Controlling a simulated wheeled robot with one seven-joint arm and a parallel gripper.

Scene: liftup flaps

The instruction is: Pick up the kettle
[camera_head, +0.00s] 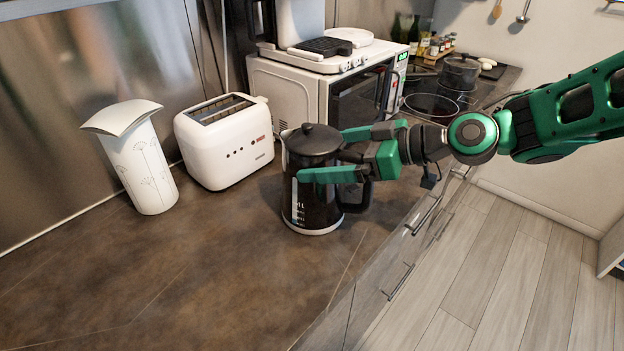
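The kettle (305,205) is dark with a black lid, a light base ring and a water scale on its front. It stands upright on the brown countertop, with its black handle on the right side. My gripper (322,155) reaches in from the right at the height of the kettle's upper part. Its two green fingers are spread apart. The nearer finger crosses in front of the kettle's body, and the farther one lies behind the handle side near the lid. Part of the handle's top is hidden by the gripper. Whether the fingers touch the kettle I cannot tell.
A white toaster (225,145) and a white patterned vase (142,165) stand left of the kettle. A microwave (290,95) is close behind it. A pot (460,72) is on the hob farther back. The countertop (180,270) is clear in front.

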